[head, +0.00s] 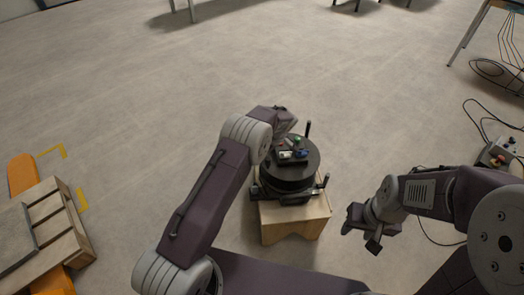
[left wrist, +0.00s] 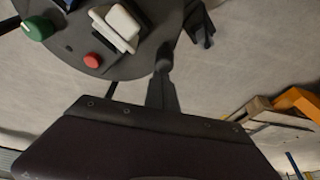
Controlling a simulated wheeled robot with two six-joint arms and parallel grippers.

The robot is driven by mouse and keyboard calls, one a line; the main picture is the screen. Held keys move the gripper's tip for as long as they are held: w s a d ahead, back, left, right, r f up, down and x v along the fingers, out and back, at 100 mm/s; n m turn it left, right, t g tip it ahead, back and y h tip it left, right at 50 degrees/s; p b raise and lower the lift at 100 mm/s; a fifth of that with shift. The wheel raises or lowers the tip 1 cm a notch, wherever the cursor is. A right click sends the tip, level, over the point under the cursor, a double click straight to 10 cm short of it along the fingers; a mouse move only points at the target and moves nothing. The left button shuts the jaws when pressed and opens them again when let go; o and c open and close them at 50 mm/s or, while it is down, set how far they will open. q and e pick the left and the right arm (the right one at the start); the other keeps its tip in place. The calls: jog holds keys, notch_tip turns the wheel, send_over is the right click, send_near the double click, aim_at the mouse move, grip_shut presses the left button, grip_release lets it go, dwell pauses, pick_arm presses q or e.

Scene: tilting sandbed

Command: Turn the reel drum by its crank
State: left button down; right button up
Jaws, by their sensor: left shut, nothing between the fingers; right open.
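The black reel drum (head: 310,162) stands on a wooden block. An upright dark peg (head: 308,128) rises at its far right edge; I cannot tell whether it is the crank grip. My left arm reaches over the drum from the left, and its wrist hides part of the far side. In the left wrist view, my left gripper (left wrist: 163,62) is shut and empty beside the round dark top (left wrist: 60,45). I cannot tell whether it touches the drum. My right gripper (head: 362,232) is open and empty, right of the wooden block and apart from the drum.
Small white, green, blue and red pieces sit on the drum top. The wooden block (head: 290,222) stands on bare floor. A pallet-like wooden crate (head: 72,222) is at left. A control box (head: 497,150) and cables lie at right.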

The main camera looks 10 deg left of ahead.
pick_arm(q)
jog(key=shift+s+d, duration=0.5)
pick_arm(e)
jog(key=shift+s+d, duration=0.25)
pick_arm(q)
jog(key=shift+a, duration=0.1)
notch_tip(320, 180, up, 10)
jog(key=p, duration=0.3)
jog(key=shift+w+a+f, duration=0.15)
jog(key=shift+a+f, duration=0.05)
jog(key=shift+f, duration=0.05)
pick_arm(e)
jog(key=r, duration=0.1)
jog(key=w+r, duration=0.1)
jog(key=r, duration=0.1)
jog(key=shift+w+d+r, duration=0.1)
jog(key=shift+r, duration=0.15)
